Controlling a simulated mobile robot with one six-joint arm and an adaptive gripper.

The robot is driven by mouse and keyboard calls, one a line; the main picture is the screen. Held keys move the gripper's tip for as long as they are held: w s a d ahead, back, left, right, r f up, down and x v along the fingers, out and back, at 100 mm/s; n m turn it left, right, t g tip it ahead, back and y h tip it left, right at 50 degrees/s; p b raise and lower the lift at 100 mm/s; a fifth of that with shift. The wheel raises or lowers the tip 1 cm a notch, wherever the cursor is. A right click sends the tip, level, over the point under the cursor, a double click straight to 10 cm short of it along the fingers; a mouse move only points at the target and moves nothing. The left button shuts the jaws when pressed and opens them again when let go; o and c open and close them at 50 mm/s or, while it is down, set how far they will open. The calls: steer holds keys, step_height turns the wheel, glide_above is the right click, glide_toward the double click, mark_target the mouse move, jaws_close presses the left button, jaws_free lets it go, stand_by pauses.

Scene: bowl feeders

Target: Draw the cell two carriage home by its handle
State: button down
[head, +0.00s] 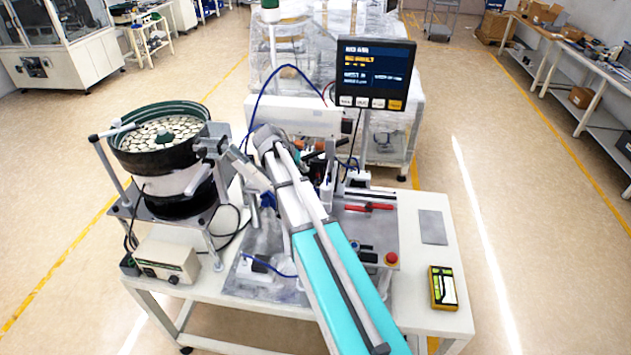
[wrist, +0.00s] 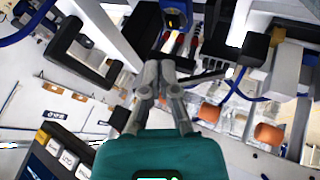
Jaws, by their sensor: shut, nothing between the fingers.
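My gripper (wrist: 160,68) is in the middle of the wrist view, its two grey fingers closed together at the tips with nothing between them. A black U-shaped handle (wrist: 78,67) is up and left of the fingertips, apart from them. I cannot tell for sure that it belongs to the cell two carriage. In the head view my arm covers the middle of the machine, so the gripper and the carriage cannot be made out there.
Orange cylinders (wrist: 268,133) and blue tubing are right of the fingers. The bowl feeder (head: 150,155) stands left on the bench. A screen (head: 375,75) rises behind. A red button (head: 391,259) and a yellow device (head: 443,288) are at the right, with bare bench around the device.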

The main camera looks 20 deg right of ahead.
steer(key=shift+d+f, duration=0.1)
steer(key=shift+f, duration=0.05)
steer(key=shift+b+x, duration=4)
steer(key=shift+x, duration=0.85)
